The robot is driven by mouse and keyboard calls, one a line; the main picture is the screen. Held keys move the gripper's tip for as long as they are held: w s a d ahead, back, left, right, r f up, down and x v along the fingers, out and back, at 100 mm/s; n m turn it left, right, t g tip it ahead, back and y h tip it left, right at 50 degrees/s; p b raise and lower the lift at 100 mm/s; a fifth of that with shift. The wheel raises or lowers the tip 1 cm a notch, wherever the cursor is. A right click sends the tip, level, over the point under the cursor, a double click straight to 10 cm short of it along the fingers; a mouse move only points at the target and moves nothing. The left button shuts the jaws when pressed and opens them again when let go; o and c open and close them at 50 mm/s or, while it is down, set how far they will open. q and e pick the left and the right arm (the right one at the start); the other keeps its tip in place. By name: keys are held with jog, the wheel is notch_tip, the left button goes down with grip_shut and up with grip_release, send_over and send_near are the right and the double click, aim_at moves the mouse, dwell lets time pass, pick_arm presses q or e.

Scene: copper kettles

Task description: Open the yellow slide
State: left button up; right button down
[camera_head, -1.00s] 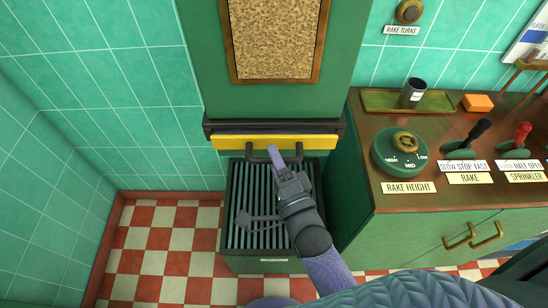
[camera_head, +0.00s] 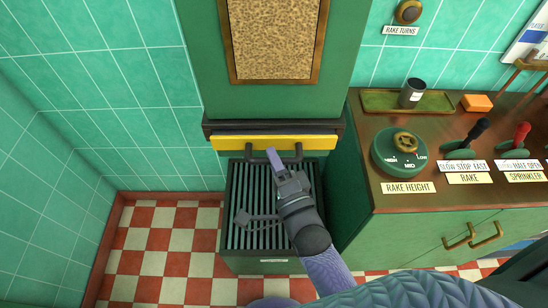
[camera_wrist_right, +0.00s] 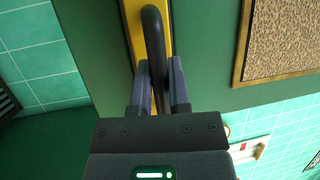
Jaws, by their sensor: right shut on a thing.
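The yellow slide (camera_head: 228,143) is a flat bar across the front of the green cabinet, just under a dark ledge. A dark looped handle (camera_head: 252,152) is fixed to its front. My right gripper (camera_head: 277,160) reaches up to the handle from below. In the right wrist view, the slide (camera_wrist_right: 132,12) is a narrow yellow strip behind the black handle (camera_wrist_right: 153,35). The fingers of my right gripper (camera_wrist_right: 159,80) are on both sides of the handle and shut on it. My left gripper is not in view.
A slatted green bin (camera_head: 240,225) stands below the slide, under my right arm. To the right is a brown counter (camera_head: 370,165) with a rake height dial (camera_head: 388,162), levers and a green tray (camera_head: 380,100). Checkered floor is clear at lower left.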

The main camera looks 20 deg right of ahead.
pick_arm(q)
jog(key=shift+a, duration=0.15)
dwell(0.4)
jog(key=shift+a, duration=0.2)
